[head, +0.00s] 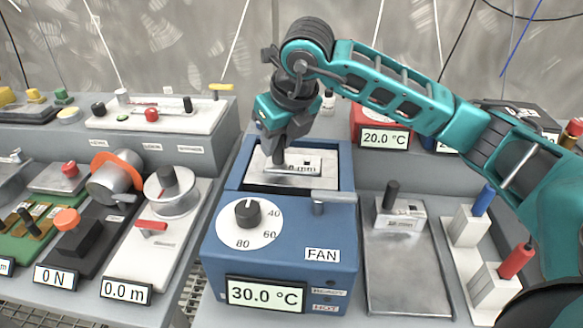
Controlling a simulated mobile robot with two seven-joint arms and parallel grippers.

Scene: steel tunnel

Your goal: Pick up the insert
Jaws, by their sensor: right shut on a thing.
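A blue dry-block unit (222,240) marked FAN stands in the middle, with a dial and a 30.0 °C display. A pale metal insert (318,167) with a partly hidden label ending in "mm" is at the unit's top opening. My right gripper (279,160) comes down from above and is shut on this insert, apparently at its handle, which the fingers hide. I cannot tell whether the insert is seated or slightly raised. A second insert (402,214) with a black handle stands on a metal plate (405,280) to the right. My left gripper is out of view.
A small lever (333,196) sticks out on the unit's top front. A white stand with blue and red handles (515,262) is at the right. A red unit showing 20.0 °C (384,138) is behind. Instruments with knobs (168,190) crowd the left. The metal plate's front is clear.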

